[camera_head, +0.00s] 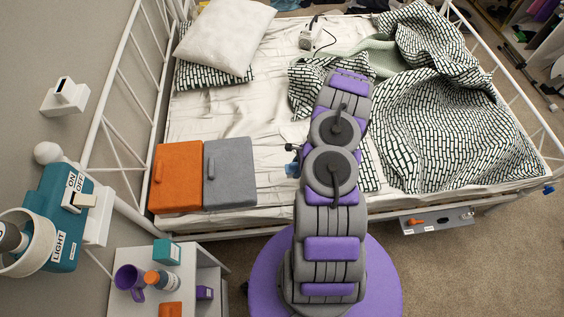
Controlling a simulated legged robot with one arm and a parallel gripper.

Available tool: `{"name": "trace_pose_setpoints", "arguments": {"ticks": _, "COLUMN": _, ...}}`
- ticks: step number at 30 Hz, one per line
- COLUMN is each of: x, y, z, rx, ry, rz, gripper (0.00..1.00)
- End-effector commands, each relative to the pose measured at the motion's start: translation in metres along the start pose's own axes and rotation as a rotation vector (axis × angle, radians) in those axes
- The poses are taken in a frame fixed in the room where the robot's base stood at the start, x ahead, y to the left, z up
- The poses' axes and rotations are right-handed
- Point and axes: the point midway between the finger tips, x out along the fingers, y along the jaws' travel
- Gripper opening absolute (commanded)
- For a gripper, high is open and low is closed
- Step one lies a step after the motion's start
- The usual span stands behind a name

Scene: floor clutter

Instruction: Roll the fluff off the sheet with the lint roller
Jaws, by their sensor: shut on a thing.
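The white, wrinkled sheet (275,110) covers the bed. My purple-and-grey arm rises over the bed's near side and hides part of it. A small dark part of my gripper (293,149) shows just left of the arm, low over the sheet. A small blue piece (292,170) shows right below it. It appears to be part of the lint roller in my gripper, which is shut on it. The fingertips and most of the roller are hidden behind the arm. I cannot make out fluff on the sheet.
An orange box (176,177) and a grey box (229,174) sit on the bed's near left corner. A pillow (225,36) lies at the far left. A patterned blanket (450,120) is bunched on the right. A nightstand (188,262) holds a purple mug (131,279).

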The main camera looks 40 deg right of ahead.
Motion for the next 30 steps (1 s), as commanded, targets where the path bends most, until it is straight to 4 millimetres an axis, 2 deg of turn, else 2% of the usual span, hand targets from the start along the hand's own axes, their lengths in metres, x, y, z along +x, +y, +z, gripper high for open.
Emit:
{"name": "trace_pose_setpoints", "arguments": {"ticks": 3, "x": -0.012, "y": 0.002, "z": 0.007, "rx": -0.001, "ry": -0.003, "rz": 0.0, "gripper": 0.23}}
{"name": "trace_pose_setpoints", "arguments": {"ticks": 10, "x": -0.027, "y": 0.005, "z": 0.015, "rx": -0.002, "ry": -0.004, "rz": 0.002, "gripper": 0.23}}
{"name": "trace_pose_setpoints", "arguments": {"ticks": 30, "x": -0.028, "y": 0.005, "z": 0.018, "rx": -0.009, "ry": -0.003, "rz": 0.004, "gripper": 0.23}}
